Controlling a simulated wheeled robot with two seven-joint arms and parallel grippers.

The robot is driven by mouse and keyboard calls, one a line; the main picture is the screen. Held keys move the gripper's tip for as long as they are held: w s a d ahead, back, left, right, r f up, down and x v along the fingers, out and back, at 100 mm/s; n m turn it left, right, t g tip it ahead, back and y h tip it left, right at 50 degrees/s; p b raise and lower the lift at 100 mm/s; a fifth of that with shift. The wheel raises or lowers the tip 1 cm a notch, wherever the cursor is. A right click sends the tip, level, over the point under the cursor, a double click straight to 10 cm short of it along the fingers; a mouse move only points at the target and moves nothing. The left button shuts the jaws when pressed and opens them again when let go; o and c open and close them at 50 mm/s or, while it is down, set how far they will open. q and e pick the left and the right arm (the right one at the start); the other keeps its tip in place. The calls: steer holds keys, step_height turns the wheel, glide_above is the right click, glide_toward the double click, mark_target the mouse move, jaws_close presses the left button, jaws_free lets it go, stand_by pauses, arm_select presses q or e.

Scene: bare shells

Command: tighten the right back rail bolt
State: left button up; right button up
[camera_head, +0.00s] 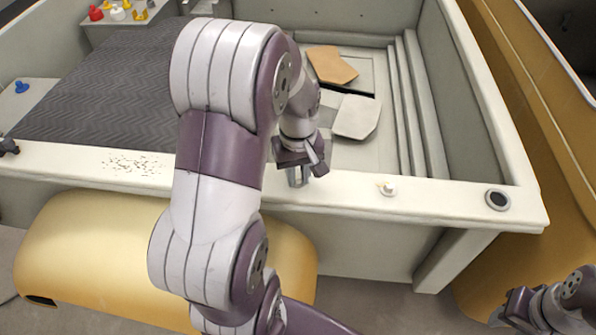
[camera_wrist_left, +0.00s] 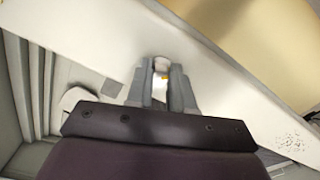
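A small pale bolt-like knob (camera_head: 388,189) stands on the cream near rail (camera_head: 440,197), right of my left gripper. I cannot tell whether it is the right back rail bolt. My left gripper (camera_head: 299,177) points down over this rail, apart from that knob. In the left wrist view the fingers (camera_wrist_left: 162,78) stand apart over the pale rail. A small greyish round piece (camera_wrist_left: 161,64) with a yellow spot below it shows between the tips. I cannot tell whether the fingers press on it. My right gripper (camera_head: 508,308) is low at the right edge, away from the rail; its fingers are unclear.
A dark round fitting (camera_head: 498,199) is set in the rail's right corner. Behind the rail lie a tan panel (camera_head: 331,66), a pale panel (camera_head: 356,116) and a dark ribbed mat (camera_head: 100,100). Coloured knobs (camera_head: 117,12) stand at the back left. A blue knob (camera_head: 21,87) is at far left.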

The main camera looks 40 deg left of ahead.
arm_select(q)
steer(key=shift+m, duration=0.3)
jaws_close()
steer(key=m+p, duration=0.1)
steer(key=m, duration=0.2)
steer(key=shift+a+m, duration=0.1)
steer(key=shift+m, duration=0.3)
steer(key=m+p, duration=0.1)
steer(key=m, duration=0.3)
steer(key=shift+m, duration=0.3)
steer(key=m, duration=0.4)
steer(key=shift+a+p, duration=0.15)
steer(key=shift+p, duration=0.25)
steer(key=shift+a+m, duration=0.1)
steer(key=shift+m, duration=1.7)
steer(key=shift+m+p, duration=0.3)
steer(key=o, duration=0.9)
jaws_free()
steer(key=shift+c, duration=0.2)
